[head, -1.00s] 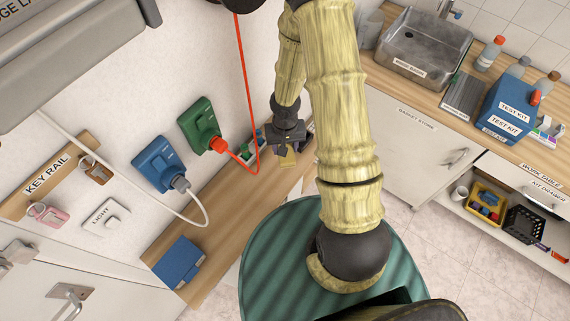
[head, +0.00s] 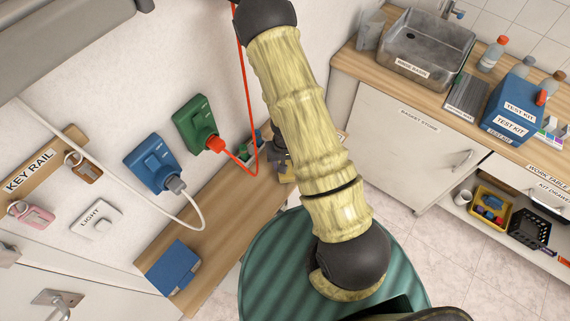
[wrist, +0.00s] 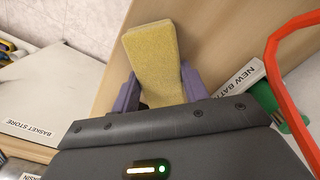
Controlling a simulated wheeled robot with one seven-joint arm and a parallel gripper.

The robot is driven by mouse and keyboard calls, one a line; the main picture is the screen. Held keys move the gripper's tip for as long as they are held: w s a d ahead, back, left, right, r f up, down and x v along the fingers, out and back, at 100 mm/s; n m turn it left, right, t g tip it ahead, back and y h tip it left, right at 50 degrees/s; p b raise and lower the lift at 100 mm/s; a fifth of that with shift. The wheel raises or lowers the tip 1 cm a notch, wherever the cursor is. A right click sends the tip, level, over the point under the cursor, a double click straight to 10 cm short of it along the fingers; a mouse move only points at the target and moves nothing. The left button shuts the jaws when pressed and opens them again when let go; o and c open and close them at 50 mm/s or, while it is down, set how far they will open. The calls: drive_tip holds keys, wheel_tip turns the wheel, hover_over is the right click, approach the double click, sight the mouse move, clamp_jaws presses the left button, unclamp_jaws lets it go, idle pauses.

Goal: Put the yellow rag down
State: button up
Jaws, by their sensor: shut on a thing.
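The yellow rag (wrist: 152,62) is a folded, flat-looking block in the wrist view. My gripper (wrist: 160,88) has its purple fingers on either side of the rag and is shut on it. Behind the rag is the wooden shelf (wrist: 212,35); whether the rag touches it I cannot tell.
A tray labelled "NEW BAT…" (wrist: 240,82), a green object (wrist: 283,107) and a red cord (wrist: 278,45) are right of the gripper. In the head view a blue box (head: 173,267) sits on the shelf's near end. Bare shelf (head: 222,207) lies between.

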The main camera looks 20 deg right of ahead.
drive_tip(key=shift+f, duration=0.3)
drive_tip(key=shift+r, duration=0.1)
drive_tip(key=o, duration=0.9)
wheel_tip(320, 180, up, 12)
drive_tip(key=p, duration=0.5)
drive_tip(key=shift+p, duration=0.3)
